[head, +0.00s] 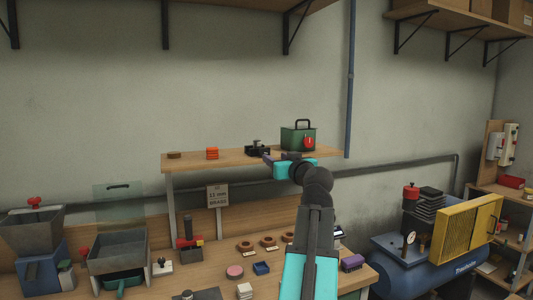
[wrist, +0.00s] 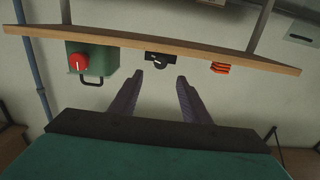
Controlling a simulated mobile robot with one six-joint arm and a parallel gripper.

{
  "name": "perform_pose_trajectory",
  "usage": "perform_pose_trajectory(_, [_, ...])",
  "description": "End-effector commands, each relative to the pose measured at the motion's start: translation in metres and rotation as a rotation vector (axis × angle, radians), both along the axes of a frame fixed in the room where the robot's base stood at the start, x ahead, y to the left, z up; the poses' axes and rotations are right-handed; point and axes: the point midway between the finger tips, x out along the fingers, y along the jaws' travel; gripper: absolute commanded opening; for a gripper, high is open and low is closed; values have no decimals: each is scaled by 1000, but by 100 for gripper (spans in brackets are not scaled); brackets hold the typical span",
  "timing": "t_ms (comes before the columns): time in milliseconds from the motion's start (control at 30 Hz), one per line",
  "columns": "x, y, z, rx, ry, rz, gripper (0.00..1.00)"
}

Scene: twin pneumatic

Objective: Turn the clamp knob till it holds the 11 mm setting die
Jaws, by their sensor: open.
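My gripper (head: 268,158) is raised in front of the shelf, near its small black device and green box. In the wrist view its two fingers (wrist: 157,85) are spread apart with nothing between them. The small black device (wrist: 160,58) with a light grey part on top shows just beyond the fingertips, apart from them; it also shows in the head view (head: 257,150). I cannot tell for sure which part is the clamp knob. Several brown rings (head: 246,246) lie on the bench; I cannot make out an 11 mm die.
The wooden shelf (head: 225,160) also bears a green box (head: 290,137) with a red knob, and an orange stack (head: 212,153). A sign (head: 217,196) stands below it. A black-and-red press (head: 187,243), grey hopper (head: 34,222) and tray crowd the bench; a blue compressor (head: 430,268) stands right.

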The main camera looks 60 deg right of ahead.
Motion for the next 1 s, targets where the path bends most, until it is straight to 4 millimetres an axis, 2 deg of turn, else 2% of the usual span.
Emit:
perform_pose_trajectory(600, [62, -46, 1, 1, 1, 0, 43])
perform_pose_trajectory(800, [73, -54, 1, 0, 0, 0, 43])
perform_pose_trajectory(1000, [76, -56, 0, 0, 0, 0, 43])
